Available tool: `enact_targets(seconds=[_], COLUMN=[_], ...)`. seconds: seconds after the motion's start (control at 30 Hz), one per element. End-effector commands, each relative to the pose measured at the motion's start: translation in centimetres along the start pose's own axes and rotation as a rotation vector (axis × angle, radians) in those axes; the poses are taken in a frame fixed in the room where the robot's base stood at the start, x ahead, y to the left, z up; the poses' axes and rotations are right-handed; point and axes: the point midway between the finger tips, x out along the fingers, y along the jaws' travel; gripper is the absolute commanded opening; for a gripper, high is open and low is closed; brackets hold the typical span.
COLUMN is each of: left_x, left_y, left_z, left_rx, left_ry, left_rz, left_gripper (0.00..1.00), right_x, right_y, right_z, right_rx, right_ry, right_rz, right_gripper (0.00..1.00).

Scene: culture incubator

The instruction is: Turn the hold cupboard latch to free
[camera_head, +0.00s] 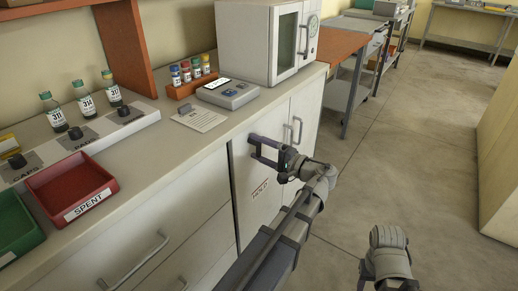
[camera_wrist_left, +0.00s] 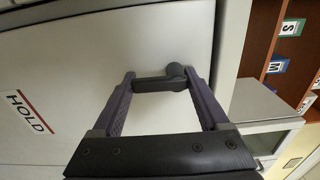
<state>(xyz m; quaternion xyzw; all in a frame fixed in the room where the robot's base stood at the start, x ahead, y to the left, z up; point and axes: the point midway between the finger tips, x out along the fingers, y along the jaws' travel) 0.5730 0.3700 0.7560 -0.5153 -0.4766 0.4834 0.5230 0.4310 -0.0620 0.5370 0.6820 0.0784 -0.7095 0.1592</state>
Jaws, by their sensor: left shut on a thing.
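The hold cupboard door (camera_head: 246,188) is the pale panel with a red-edged HOLD label (camera_head: 261,189), and it looks closed. The label also shows at the left of the left wrist view (camera_wrist_left: 30,112). My left gripper (camera_head: 254,149) is at the upper part of this door. In the left wrist view, the dark latch (camera_wrist_left: 160,82) has a round pivot and a short lever lying between my two fingers. My left gripper is shut on it. The fingers mostly hide the latch in the head view. Part of my right arm shows at the lower right; its gripper is out of view.
The counter above holds a red SPENT tray (camera_head: 70,188), bottles (camera_head: 85,100), a grey device (camera_head: 228,93) and a white incubator (camera_head: 262,45). A neighbouring door has a bar handle (camera_head: 297,130). Drawers with handles lie to the left. The floor (camera_head: 410,150) at right is clear.

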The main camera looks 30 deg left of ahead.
Motion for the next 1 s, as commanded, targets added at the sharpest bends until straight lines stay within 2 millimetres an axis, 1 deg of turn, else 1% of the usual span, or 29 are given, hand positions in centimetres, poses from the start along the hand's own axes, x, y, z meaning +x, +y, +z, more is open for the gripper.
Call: enact_targets(seconds=[0.17, 0.2, 0.37, 0.4, 0.67, 0.77, 1.0], left_x=[0.0, 0.0, 0.0, 0.0, -0.3, -1.5, -5.4], left_y=[0.0, 0.0, 0.0, 0.0, 0.0, 0.0, 0.0], left_z=[0.0, 0.0, 0.0, 0.0, 0.0, -0.1, -0.1], left_rx=[0.003, 0.003, 0.002, 0.001, 0.001, 0.001, 0.001], left_ry=[0.001, 0.001, 0.001, 0.001, 0.001, 0.003, 0.004], left_rz=[0.0, 0.0, 0.0, 0.0, 0.0, 0.0, 0.0], left_gripper=[0.22, 0.81, 0.99, 1.0, 1.0, 1.0, 1.0], right_x=[0.0, 0.0, 0.0, 0.0, 0.0, 0.0, 0.0], right_y=[0.0, 0.0, 0.0, 0.0, 0.0, 0.0, 0.0], right_z=[0.0, 0.0, 0.0, 0.0, 0.0, 0.0, 0.0], right_rx=[0.0, 0.0, 0.0, 0.0, 0.0, 0.0, 0.0], right_ry=[0.0, 0.0, 0.0, 0.0, 0.0, 0.0, 0.0], right_rz=[0.0, 0.0, 0.0, 0.0, 0.0, 0.0, 0.0], right_gripper=[0.5, 0.5, 0.5, 0.5, 0.5, 0.5, 0.5])
